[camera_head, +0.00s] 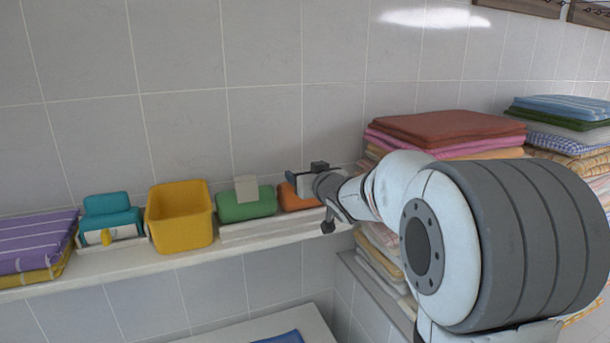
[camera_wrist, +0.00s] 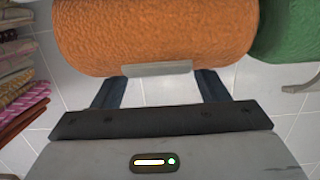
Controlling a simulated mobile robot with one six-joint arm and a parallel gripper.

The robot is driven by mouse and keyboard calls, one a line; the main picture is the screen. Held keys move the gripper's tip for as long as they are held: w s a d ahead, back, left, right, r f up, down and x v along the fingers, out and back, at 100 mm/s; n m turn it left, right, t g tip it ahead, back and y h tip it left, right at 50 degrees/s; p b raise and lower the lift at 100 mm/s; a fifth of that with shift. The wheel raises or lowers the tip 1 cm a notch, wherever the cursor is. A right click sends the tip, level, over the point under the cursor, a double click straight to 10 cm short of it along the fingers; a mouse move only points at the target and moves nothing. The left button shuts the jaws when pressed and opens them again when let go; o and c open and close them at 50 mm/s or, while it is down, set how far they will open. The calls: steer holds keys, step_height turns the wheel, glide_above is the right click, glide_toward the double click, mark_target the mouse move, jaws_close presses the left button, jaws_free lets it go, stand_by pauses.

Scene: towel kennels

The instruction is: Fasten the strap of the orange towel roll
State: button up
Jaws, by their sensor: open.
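The orange towel roll (camera_head: 292,198) lies on the wall shelf, mostly hidden behind my gripper (camera_head: 300,182) in the head view. In the wrist view the orange roll (camera_wrist: 150,30) fills the top middle. A pale grey strap end (camera_wrist: 157,69) shows at the roll's lower edge, between the two dark fingers of my gripper (camera_wrist: 158,78). The fingers are apart, one on each side of the strap end. I cannot tell whether they touch the roll. The rest of its strap is hidden.
A green towel roll (camera_head: 250,208) with an upright pale strap end (camera_head: 246,184) lies to the left. Folded towel stacks (camera_head: 445,128) stand right.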

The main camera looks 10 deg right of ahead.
steer(key=b+v, duration=0.1)
steer(key=v, duration=0.5)
steer(key=shift+s, duration=0.25)
steer(key=shift+s+d+f, duration=0.15)
steer(key=shift+s+f, duration=0.05)
steer(key=shift+f, duration=0.1)
steer(key=s+d+f+m+g+h+b, duration=0.3)
steer(key=s+f+g+h+b, duration=0.3)
steer(key=s+f, duration=0.85)
steer(key=s+a+f+g+y, duration=0.1)
steer(key=s+a+f+g, duration=0.1)
steer(key=s, duration=0.6)
steer(key=s+a+f+n+g+y, duration=0.1)
steer(key=s+a+f+g, duration=0.1)
steer(key=s+f+g, duration=0.2)
steer(key=s+f, duration=0.3)
steer(key=s, duration=0.2)
steer(key=shift+a+g+y+b, duration=0.25)
steer(key=shift+g+y+b, duration=0.15)
